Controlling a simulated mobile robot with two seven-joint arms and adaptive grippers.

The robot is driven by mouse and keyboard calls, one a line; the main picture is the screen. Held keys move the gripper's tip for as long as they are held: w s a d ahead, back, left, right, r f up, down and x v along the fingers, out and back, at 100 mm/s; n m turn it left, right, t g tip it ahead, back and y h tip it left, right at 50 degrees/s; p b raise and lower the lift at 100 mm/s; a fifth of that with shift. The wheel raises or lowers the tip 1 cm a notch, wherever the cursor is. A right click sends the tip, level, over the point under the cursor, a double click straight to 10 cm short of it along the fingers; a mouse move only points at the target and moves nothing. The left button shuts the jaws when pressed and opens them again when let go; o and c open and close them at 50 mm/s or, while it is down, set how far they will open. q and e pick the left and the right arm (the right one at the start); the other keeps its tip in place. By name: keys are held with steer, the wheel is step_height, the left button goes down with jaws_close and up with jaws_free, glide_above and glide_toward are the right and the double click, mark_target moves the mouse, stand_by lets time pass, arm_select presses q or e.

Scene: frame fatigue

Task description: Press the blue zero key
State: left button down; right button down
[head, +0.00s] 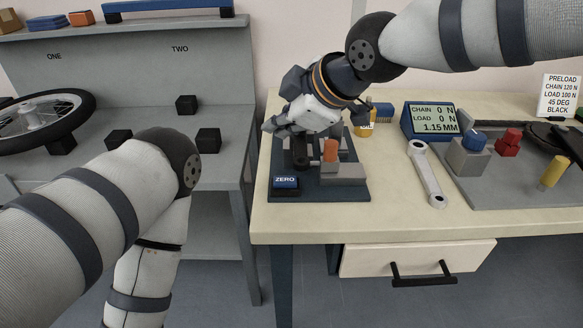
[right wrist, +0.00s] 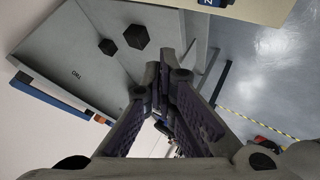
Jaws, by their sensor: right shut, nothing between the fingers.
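The blue zero key (head: 286,182) sits at the front left corner of a dark fixture base (head: 330,193) on the right-hand table. A blue corner with part of a letter, likely the same key (right wrist: 210,3), shows at the top edge of the right wrist view. My right gripper (head: 272,125) is above the back left of the fixture, behind and above the key, pointing left and apart from the key. Its fingers are shut and empty in the right wrist view (right wrist: 162,82). My left arm reaches down at the left; its gripper is out of view.
The fixture carries an orange block (head: 330,151) and a grey block. A display (head: 433,119), a metal link (head: 428,173) and a grey tray (head: 490,195) lie to the right. A grey bench with a wheel (head: 40,120) and black blocks stands left, across a gap.

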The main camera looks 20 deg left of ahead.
mark_target(283, 182)
steer(key=shift+d+r, duration=0.1)
steer(key=shift+r, duration=0.2)
